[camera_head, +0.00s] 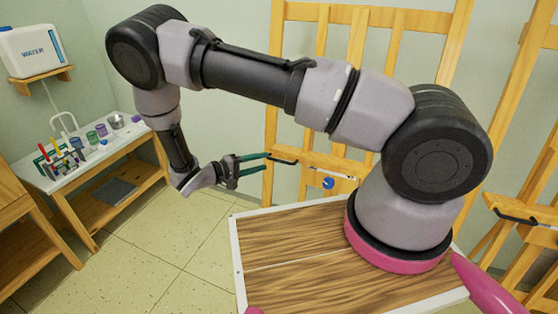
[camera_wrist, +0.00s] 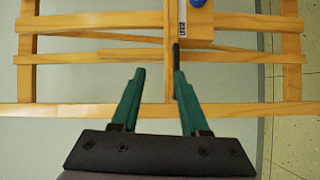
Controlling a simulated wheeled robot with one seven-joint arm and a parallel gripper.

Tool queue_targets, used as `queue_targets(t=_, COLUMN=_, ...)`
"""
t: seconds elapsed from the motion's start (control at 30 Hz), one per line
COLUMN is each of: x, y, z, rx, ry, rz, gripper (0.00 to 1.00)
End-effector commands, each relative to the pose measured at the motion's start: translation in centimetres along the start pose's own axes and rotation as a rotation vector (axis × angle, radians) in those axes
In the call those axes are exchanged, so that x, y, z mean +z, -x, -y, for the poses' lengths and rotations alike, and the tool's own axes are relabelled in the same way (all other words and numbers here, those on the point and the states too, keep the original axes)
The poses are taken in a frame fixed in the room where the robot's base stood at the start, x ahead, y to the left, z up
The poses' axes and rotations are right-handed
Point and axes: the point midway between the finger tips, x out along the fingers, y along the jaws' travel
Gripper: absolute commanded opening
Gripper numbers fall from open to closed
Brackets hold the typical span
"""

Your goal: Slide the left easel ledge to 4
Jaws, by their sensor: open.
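The left easel (camera_head: 323,60) is a pale wooden frame beyond my arm. Its ledge (camera_head: 325,162) carries a black handle (camera_head: 283,161) at its left part. A blue knob (camera_head: 328,183) and a small white label sit below the ledge; the label's marks are too small to read. My gripper (camera_head: 266,162) has two green fingers, spread and empty, pointing at the handle from its left. In the wrist view my gripper (camera_wrist: 157,72) is open; a dark narrow piece (camera_wrist: 176,54), likely the handle, is by the right fingertip. The blue knob (camera_wrist: 197,3) is beyond.
A second easel (camera_head: 530,200) with its own black handle (camera_head: 515,217) stands at the right. A white-topped table (camera_head: 95,160) with cups and brushes stands at the left, below a water container (camera_head: 32,50) on a wall shelf. Tiled floor is clear between table and easel.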

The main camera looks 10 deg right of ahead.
Motion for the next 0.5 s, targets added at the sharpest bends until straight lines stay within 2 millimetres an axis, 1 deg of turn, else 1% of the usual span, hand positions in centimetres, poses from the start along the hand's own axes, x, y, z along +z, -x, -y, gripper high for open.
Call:
queue_targets(t=0.03, x=0.1, y=0.1, z=1.6, rx=0.046, ry=0.010, rz=-0.048, gripper=0.45)
queue_targets(t=0.1, x=0.1, y=0.3, z=3.1, rx=0.092, ry=0.013, rz=-0.105, gripper=0.45)
queue_targets(t=0.2, x=0.0, y=0.4, z=4.5, rx=0.135, ry=0.013, rz=-0.160, gripper=0.45)
queue_targets(t=0.3, x=0.0, y=0.3, z=5.1, rx=0.154, ry=0.013, rz=-0.187, gripper=0.45)
queue_targets(t=0.37, x=-0.1, y=0.1, z=5.1, rx=0.157, ry=0.011, rz=-0.191, gripper=0.45)
queue_targets(t=0.5, x=-0.4, y=-1.7, z=4.8, rx=0.158, ry=0.012, rz=-0.187, gripper=0.45)
